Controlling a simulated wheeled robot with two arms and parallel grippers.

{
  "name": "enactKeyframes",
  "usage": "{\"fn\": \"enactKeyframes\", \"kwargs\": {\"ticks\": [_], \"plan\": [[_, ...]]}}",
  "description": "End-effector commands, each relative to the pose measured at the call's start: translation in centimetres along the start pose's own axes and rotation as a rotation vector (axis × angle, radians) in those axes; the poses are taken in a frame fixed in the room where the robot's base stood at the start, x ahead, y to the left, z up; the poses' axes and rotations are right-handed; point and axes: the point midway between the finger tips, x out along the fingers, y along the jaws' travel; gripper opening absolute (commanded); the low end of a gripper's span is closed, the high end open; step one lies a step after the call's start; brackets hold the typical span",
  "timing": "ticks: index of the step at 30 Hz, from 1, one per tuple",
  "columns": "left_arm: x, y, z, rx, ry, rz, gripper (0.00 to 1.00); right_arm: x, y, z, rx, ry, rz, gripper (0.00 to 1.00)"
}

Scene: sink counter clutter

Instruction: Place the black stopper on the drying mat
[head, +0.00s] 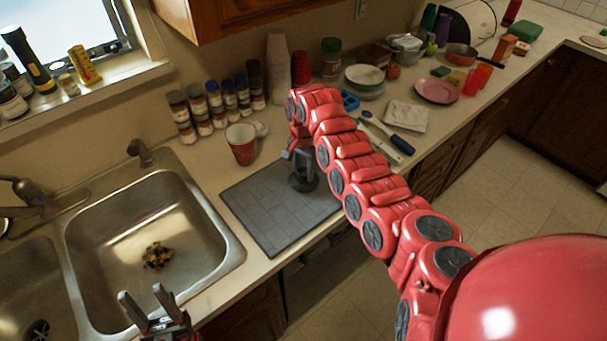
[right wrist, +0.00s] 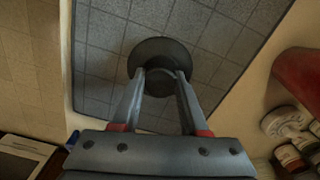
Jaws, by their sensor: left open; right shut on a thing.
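The black stopper (head: 303,180) is at the drying mat in the head view, and it also shows in the right wrist view (right wrist: 160,52) as a round dark disc with a knob. My right gripper (head: 297,158) is shut on its knob, with a finger on each side in the right wrist view (right wrist: 161,84). The grey drying mat (head: 262,221) lies on the counter right of the sink. The stopper is over the mat; I cannot tell whether it touches it. My left gripper (head: 147,304) is open and empty at the front edge of the sink.
A red cup (head: 242,143) stands just behind the mat, with several spice jars (head: 214,105) further back. The double sink (head: 150,235) lies left, with food scraps (head: 157,256) in its basin. The mat's front is clear.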

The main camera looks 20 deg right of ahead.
Motion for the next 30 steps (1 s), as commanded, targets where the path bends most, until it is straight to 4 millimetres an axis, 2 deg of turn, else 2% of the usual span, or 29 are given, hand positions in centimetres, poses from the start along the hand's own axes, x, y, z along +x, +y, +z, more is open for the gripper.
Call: {"fn": "enactKeyframes", "kwargs": {"ticks": [2,13,14,18,30], "plan": [[-0.38,0.02,0.07,0.000,-0.001,0.000,0.50,1.07,0.01,0.04,-0.001,0.000,0.001,0.00],[-0.55,0.02,0.10,0.000,-0.001,0.000,0.50,1.45,-0.08,0.02,-0.001,0.002,-0.002,0.00],[-0.45,0.02,0.08,0.000,-0.001,0.000,0.50,1.33,-0.06,0.00,-0.001,0.002,-0.002,0.49],[-0.44,0.02,0.08,0.000,-0.001,0.000,0.50,1.30,-0.05,0.00,-0.001,0.002,-0.002,0.73],[-0.12,0.00,0.02,0.000,-0.001,0.000,0.50,0.74,-0.07,-0.01,-0.002,0.002,-0.002,0.73]]}}
